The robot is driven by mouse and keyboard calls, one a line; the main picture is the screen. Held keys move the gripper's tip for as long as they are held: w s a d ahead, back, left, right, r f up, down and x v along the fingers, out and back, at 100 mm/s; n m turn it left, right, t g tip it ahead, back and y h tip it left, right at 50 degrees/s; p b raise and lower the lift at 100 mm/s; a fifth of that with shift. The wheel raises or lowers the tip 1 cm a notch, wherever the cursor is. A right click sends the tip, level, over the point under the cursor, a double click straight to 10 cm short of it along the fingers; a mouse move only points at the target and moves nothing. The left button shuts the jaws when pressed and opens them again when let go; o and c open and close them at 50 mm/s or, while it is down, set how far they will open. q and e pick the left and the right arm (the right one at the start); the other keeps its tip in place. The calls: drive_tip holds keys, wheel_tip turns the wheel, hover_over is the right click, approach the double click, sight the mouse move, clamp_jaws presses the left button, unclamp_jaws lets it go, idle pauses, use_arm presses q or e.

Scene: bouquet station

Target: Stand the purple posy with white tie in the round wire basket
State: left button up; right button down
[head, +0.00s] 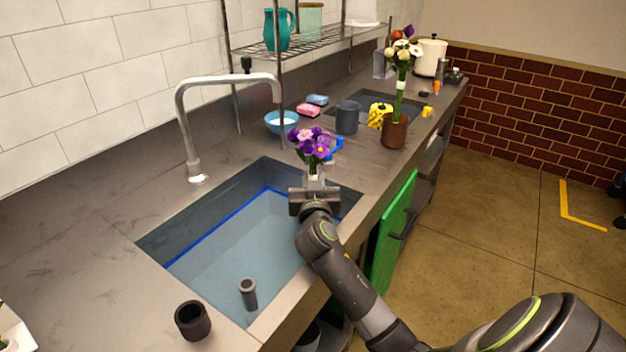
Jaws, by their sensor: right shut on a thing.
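The purple posy with white tie (311,145) is upright, with purple blooms and a pale tie below them. My right gripper (314,182) is shut on it just under the blooms and holds it above the far right part of the sink. The lower stems are hidden by the gripper. I do not make out a round wire basket in this view. My left gripper is not in view.
The sink (235,250) holds water and a grey cylinder (248,293). A dark cup (192,320) stands in front. A curved tap (186,135) rises behind. A brown vase (395,130) with white flowers, a grey pot (347,117) and a blue bowl (282,121) stand farther back.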

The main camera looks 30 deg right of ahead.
drive_tip(key=shift+f, duration=0.3)
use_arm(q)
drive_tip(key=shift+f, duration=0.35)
use_arm(e)
drive_tip(key=c, duration=1.2)
unclamp_jaws()
drive_tip(key=shift+s+f, duration=0.1)
drive_tip(key=shift+o, duration=0.5)
drive_tip(key=o, duration=0.5)
drive_tip(key=shift+f, duration=0.1)
use_arm(q)
drive_tip(key=shift+b, duration=0.3)
use_arm(e)
drive_tip(key=shift+o, duration=0.2)
drive_tip(key=shift+s+f, duration=0.1)
drive_tip(key=shift+s, duration=0.05)
